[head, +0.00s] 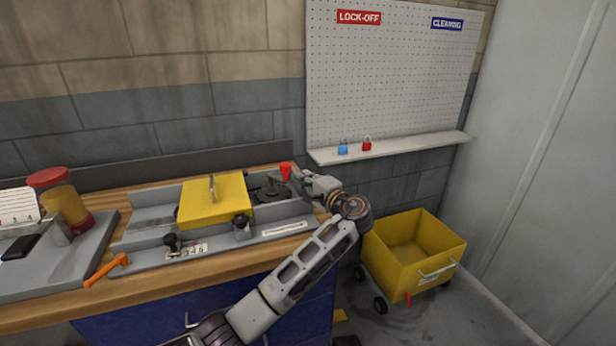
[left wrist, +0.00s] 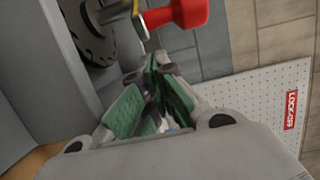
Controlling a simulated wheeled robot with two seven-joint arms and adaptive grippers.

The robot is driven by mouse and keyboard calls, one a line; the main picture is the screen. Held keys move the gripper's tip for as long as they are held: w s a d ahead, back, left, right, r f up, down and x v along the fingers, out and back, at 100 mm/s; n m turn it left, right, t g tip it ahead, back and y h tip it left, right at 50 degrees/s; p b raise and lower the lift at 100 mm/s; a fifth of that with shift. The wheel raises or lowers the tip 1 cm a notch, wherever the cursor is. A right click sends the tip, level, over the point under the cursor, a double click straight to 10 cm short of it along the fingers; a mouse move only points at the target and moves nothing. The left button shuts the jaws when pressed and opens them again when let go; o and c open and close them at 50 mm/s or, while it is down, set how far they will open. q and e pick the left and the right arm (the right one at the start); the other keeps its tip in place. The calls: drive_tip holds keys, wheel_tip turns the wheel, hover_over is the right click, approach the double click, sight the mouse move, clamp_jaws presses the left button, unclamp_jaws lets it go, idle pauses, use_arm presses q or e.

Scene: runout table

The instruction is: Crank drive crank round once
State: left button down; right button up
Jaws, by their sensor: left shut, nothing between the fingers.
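The drive crank's red handle (head: 286,172) stands at the right end of the grey runout unit, next to a dark wheel (head: 270,190). In the left wrist view the red handle (left wrist: 182,13) shows at the top on a metal arm, with the dark wheel (left wrist: 88,30) to its left. My left gripper (head: 308,177) is just right of the red handle in the head view. In the left wrist view its green-padded fingers (left wrist: 154,66) are shut and empty, a little below the handle. I cannot tell whether they touch the crank.
A yellow cover (head: 213,203) sits left of the crank. An orange tool (head: 107,270) lies at the bench front. A shelf (head: 395,148) holds a blue and a red padlock. A yellow cart (head: 415,255) stands on the floor at right.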

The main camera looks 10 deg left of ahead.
use_arm(q)
drive_tip(key=shift+s+a, duration=0.15)
drive_tip(key=shift+s, duration=0.35)
use_arm(e)
drive_tip(key=shift+w, duration=0.15)
drive_tip(key=shift+w+d+r, duration=0.1)
drive_tip(key=shift+w, duration=0.1)
drive_tip(key=shift+s, duration=0.15)
use_arm(q)
drive_tip(key=shift+a, duration=0.1)
drive_tip(key=shift+s+r+m+t+h, duration=0.1)
drive_tip(key=shift+s+m+t+h, duration=0.2)
drive_tip(key=shift+t, duration=0.1)
drive_tip(key=shift+p, duration=0.3)
use_arm(e)
drive_tip(key=s, duration=0.1)
drive_tip(key=s+d+f, duration=0.1)
drive_tip(key=s, duration=0.1)
drive_tip(key=shift+f, duration=0.1)
